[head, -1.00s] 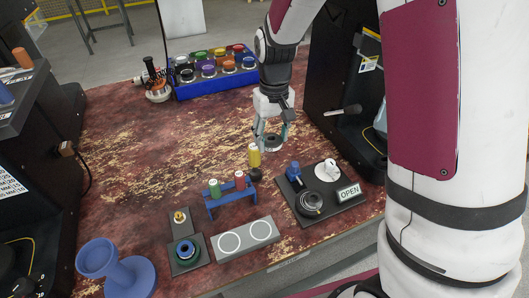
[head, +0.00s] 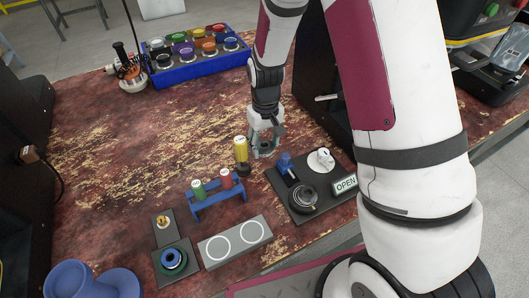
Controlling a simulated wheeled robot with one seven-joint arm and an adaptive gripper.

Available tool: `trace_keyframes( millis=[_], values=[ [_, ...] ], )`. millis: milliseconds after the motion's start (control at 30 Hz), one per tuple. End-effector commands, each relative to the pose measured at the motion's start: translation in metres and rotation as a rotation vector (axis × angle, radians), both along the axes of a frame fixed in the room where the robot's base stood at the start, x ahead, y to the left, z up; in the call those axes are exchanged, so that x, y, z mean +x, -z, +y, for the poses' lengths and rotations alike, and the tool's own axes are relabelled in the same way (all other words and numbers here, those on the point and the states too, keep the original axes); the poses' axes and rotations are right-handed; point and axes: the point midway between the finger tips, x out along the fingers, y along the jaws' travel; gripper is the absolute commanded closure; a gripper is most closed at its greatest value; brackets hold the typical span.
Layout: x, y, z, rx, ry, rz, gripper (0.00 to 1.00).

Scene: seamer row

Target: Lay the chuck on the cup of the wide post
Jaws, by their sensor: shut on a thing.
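My gripper (head: 265,146) points down above the red worn table, just right of the yellow-bodied bottle. A blue post (head: 66,281) with a broad round cup-like top and a round base stands at the lower left, cut by the picture's edge. It looks like the wide post. Its top appears empty, and my gripper is well away from it, up and to the right.
Near the front are a dark block with a blue ring (head: 173,258), a grey two-circle plate (head: 235,242) and an OPEN-sign plate (head: 280,184). A blue tray (head: 200,72) of jars stands behind. Table centre-left is clear.

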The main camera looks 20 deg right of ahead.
Motion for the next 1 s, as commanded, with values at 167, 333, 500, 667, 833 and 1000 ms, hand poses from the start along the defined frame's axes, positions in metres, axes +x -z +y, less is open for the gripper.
trace_keyframes(
  millis=[167,333,500,667,833,1000],
  values=[
    [0.0,0.01,0.0,0.0,0.0,-0.001,0.88],
    [0.0,0.033,0.0,-0.001,0.0,0.003,0.88],
    [0.0,0.045,0.0,0.0,0.0,-0.001,0.88],
    [0.0,0.044,0.0,0.0,0.0,-0.002,0.88],
    [0.0,0.047,0.0,0.0,0.0,-0.001,0.47],
    [0.0,0.047,0.0,0.0,0.0,-0.001,0.43]
  ],
)
